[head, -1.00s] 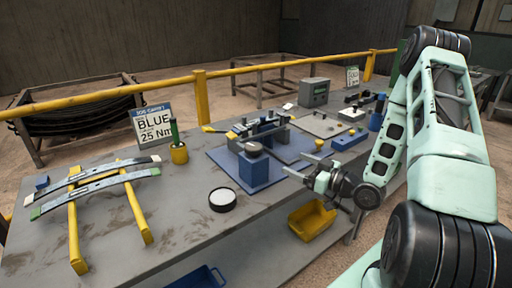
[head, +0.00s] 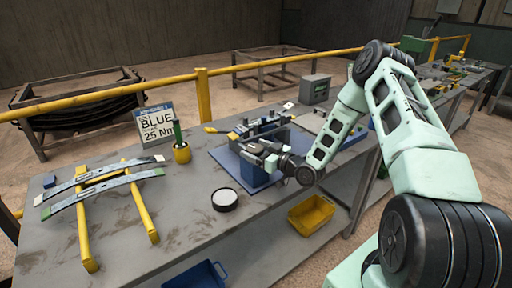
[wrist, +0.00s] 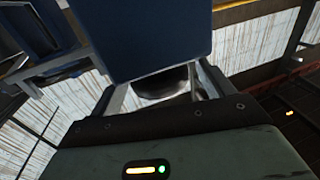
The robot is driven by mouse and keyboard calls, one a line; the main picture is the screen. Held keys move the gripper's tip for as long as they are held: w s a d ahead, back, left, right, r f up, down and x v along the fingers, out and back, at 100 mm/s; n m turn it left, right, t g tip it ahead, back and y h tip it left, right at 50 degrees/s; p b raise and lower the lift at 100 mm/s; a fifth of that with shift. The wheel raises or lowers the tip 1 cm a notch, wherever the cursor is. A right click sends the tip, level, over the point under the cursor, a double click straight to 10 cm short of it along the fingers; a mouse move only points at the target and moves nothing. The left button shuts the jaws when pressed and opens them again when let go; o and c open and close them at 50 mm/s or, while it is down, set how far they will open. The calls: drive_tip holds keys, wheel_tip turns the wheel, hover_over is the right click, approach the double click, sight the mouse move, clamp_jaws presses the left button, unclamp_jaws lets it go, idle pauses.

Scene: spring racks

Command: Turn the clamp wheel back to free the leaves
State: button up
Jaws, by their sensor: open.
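The blue clamp stand (head: 255,177) stands on a blue mat at the middle of the bench. My gripper (head: 262,154) is at its top and covers most of the dark round clamp wheel there. In the wrist view my gripper (wrist: 165,88) is open, with a dark rounded thing (wrist: 163,80), likely the wheel, between its fingers; contact cannot be told. A blue block face (wrist: 150,35) fills the upper middle of that view. The clamped leaves (head: 262,127) lie just behind the stand, partly hidden by my gripper.
Two loose curved leaves (head: 95,188) rest on yellow rails at the left. A sign (head: 155,124), a yellow cup (head: 181,153) and a round black pot with a white top (head: 225,199) are near. A yellow bin (head: 312,213) sits below the bench edge.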

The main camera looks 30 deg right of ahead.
drive_tip(key=shift+w, duration=0.2)
drive_tip(key=c, duration=1)
drive_tip(key=shift+o, duration=0.2)
